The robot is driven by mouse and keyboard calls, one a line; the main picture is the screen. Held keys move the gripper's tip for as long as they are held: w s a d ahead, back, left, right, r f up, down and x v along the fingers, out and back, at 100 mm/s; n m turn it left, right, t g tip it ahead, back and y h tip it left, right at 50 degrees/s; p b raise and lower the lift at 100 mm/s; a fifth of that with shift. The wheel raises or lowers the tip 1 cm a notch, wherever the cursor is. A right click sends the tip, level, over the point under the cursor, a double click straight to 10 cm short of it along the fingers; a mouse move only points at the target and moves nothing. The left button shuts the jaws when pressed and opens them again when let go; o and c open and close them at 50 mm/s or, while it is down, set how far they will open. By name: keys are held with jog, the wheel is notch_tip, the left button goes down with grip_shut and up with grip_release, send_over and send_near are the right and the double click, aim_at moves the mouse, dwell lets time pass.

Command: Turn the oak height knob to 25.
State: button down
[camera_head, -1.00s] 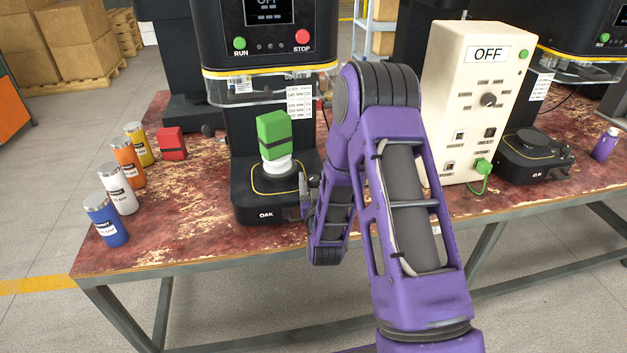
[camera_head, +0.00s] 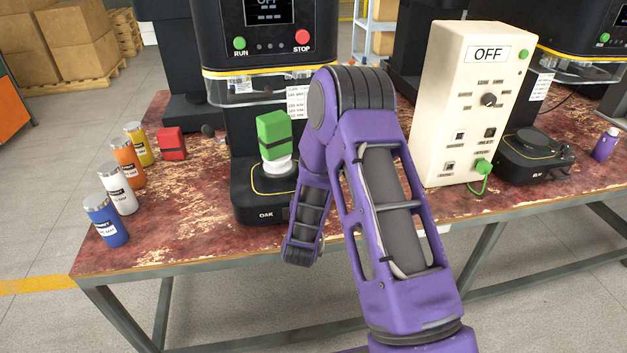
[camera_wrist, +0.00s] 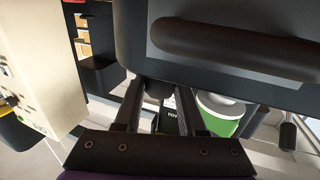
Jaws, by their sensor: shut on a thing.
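The oak seamer (camera_head: 246,205) stands on the table, with OAK on its base and its display reading OFF. A green block with a black band (camera_head: 272,135) sits on a white piece on its round plate; green and white also show in the wrist view (camera_wrist: 224,115). My gripper (camera_wrist: 158,98) is shut on a dark round knob (camera_wrist: 158,88), seen between its two fingers in the wrist view. In the head view my purple arm hides the gripper and the knob. The knob's scale and setting cannot be read.
Blue (camera_head: 112,220), white (camera_head: 118,190), orange (camera_head: 128,162) and yellow (camera_head: 138,144) cans stand at the table's left, near a red block (camera_head: 171,143). A cream control box (camera_head: 466,100) reading OFF and a second seamer (camera_head: 535,150) stand to the right.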

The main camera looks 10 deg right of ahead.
jog(key=m+g+h, duration=0.2)
jog(key=h, duration=0.1)
jog(key=m+g+h, duration=0.2)
jog(key=m+h, duration=0.1)
jog(key=shift+h, duration=0.6)
jog(key=shift+c, duration=2.4)
grip_release()
jog(key=v, duration=1.7)
jog(key=shift+a+r+p, duration=0.3)
jog(key=shift+p, duration=0.15)
